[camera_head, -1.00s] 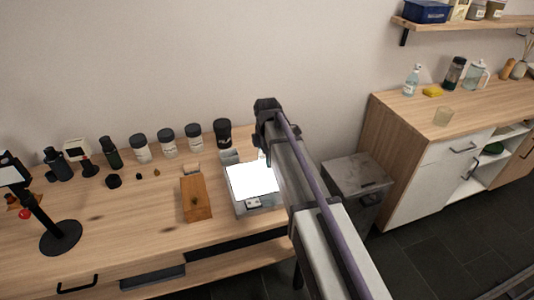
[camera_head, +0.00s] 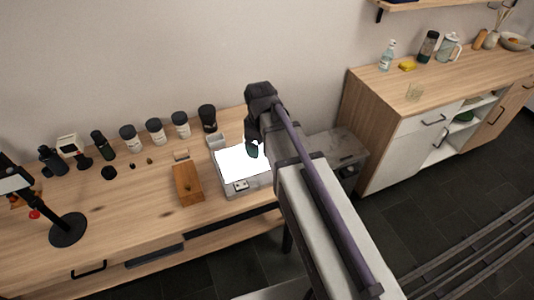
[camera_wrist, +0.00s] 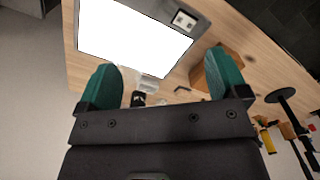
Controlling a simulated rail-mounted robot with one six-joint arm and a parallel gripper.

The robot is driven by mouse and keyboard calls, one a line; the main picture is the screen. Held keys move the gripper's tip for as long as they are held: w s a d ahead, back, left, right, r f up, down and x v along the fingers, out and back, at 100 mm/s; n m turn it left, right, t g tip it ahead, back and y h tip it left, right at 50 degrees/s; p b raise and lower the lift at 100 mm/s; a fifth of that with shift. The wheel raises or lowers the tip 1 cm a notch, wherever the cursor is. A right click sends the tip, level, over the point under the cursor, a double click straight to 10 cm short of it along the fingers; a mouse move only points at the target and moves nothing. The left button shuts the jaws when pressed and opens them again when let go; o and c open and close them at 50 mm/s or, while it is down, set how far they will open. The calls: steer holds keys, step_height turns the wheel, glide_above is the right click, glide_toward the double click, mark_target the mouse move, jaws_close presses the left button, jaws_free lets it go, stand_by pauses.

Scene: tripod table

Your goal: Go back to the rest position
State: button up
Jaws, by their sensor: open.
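My gripper (camera_wrist: 163,85) shows in the wrist view with its two green fingers spread wide apart and nothing between them. In the head view one green fingertip of my gripper (camera_head: 252,149) shows above the right part of the table, in front of a bright white panel. The white panel sits on a grey box-like device (camera_head: 240,187), and the device also shows in the wrist view (camera_wrist: 186,20) beyond the fingers. My arm covers part of the device's right side. I cannot tell the exact height of the fingers above it.
A wooden block (camera_head: 188,184) stands left of the device. Several lidded jars (camera_head: 155,131) line the wall side. A black stand (camera_head: 68,229) is at the far left. A grey bin (camera_head: 340,148) and a wooden counter (camera_head: 440,78) stand to the right. The table (camera_head: 130,215) has bare room in front.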

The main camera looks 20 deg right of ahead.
steer(key=s+m, duration=0.8)
steer(key=s, duration=0.2)
steer(key=shift+s+m, duration=0.3)
steer(key=shift+s, duration=0.1)
stand_by(0.3)
